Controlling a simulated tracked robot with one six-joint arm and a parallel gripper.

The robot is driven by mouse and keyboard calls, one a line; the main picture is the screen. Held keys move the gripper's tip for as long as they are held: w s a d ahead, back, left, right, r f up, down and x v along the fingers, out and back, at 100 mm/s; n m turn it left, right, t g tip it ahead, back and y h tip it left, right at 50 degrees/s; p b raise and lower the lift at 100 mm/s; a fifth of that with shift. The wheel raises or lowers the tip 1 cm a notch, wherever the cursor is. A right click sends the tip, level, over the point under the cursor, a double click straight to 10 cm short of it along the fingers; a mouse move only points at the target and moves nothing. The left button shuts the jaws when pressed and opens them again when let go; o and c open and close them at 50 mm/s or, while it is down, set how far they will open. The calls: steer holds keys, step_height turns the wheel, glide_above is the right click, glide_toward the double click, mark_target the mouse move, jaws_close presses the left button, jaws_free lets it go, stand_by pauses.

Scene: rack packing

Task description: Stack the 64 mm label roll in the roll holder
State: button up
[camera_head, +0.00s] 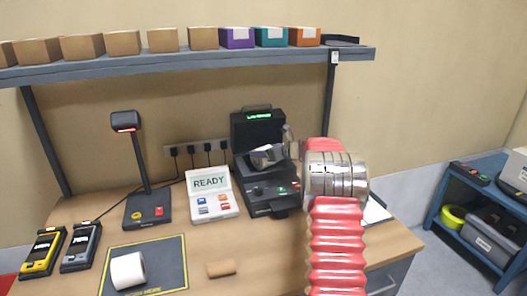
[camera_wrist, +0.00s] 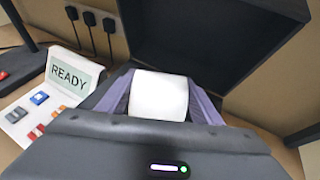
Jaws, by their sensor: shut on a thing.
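My gripper (camera_wrist: 160,92) is shut on a white label roll (camera_wrist: 160,95), which sits between its two purple-grey fingers in the wrist view. In the head view my gripper (camera_head: 268,155) is over the black label printer (camera_head: 268,200), in front of its raised lid (camera_head: 257,128). The roll holder cannot be made out; the gripper and roll block the printer's inside. I cannot tell whether the roll touches the printer. Another white roll (camera_head: 128,270) lies on the dark mat (camera_head: 168,252) at the front left. No roll's width can be read.
A READY panel (camera_head: 211,193) stands left of the printer, with a scanner stand (camera_head: 148,205) beyond it. Two handheld devices (camera_head: 65,249) are at the far left. A brown core (camera_head: 221,268) lies at the front. A shelf (camera_head: 190,63) with boxes runs above.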

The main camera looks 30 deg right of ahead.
steer(key=o, duration=1.3)
steer(key=shift+s+r, duration=0.1)
steer(key=shift+r, duration=0.4)
steer(key=v, duration=1.1)
steer(key=shift+s, duration=0.4)
